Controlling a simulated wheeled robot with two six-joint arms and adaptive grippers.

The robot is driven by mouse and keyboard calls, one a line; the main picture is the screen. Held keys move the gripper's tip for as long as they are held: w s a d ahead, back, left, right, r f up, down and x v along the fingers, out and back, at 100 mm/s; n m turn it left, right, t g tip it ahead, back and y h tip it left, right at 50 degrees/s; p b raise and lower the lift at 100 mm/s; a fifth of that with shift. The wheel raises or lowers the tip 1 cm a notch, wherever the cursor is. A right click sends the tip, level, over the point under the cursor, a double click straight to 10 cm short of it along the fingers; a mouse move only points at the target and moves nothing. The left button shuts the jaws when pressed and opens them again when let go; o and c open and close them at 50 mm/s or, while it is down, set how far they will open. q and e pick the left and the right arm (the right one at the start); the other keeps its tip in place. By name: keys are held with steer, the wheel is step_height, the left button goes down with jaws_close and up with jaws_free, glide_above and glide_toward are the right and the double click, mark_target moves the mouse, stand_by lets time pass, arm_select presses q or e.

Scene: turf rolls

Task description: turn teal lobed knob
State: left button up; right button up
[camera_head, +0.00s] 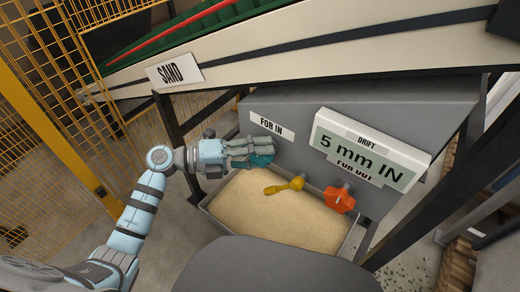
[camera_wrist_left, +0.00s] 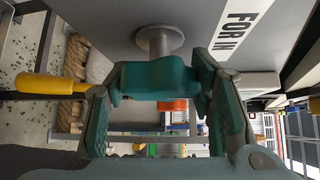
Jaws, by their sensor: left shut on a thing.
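The teal lobed knob (camera_head: 262,160) is on the grey panel below the "FOR IN" label (camera_head: 270,125), partly hidden behind my left gripper (camera_head: 258,148) in the head view. In the left wrist view, the knob (camera_wrist_left: 168,74) sits between the two fingers of my left gripper (camera_wrist_left: 163,85), in front of its round grey shaft and flange (camera_wrist_left: 160,40). The left gripper is shut on the knob, with a finger against each side. My right gripper is in neither view.
A yellow lever (camera_head: 283,186) and an orange lobed knob (camera_head: 339,199) sit to the right on the panel. A sand tray (camera_head: 205,209) lies below. Yellow mesh fencing (camera_head: 85,150) stands left.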

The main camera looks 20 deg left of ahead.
arm_select(q)
steer(key=m+y+p, duration=0.1)
steer(key=p, duration=0.2)
steer(key=m+y+p, duration=0.1)
steer(key=y+p, duration=0.1)
steer(key=p, duration=0.1)
steer(key=shift+r+g, duration=0.3)
steer(key=shift+r, duration=0.05)
steer(key=m+y+p, duration=0.2)
steer(key=y+p, duration=0.1)
steer(key=p, duration=0.2)
steer(key=shift+f+p, duration=0.1)
steer(key=shift+p, duration=0.25)
steer(key=shift+f+m+y+p, duration=0.25)
steer(key=shift+m+y+p, duration=0.5)
steer(key=shift+p, duration=0.4)
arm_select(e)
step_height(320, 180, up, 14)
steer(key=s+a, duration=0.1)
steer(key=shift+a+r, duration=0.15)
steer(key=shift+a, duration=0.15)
arm_select(q)
steer(key=o, duration=1.2)
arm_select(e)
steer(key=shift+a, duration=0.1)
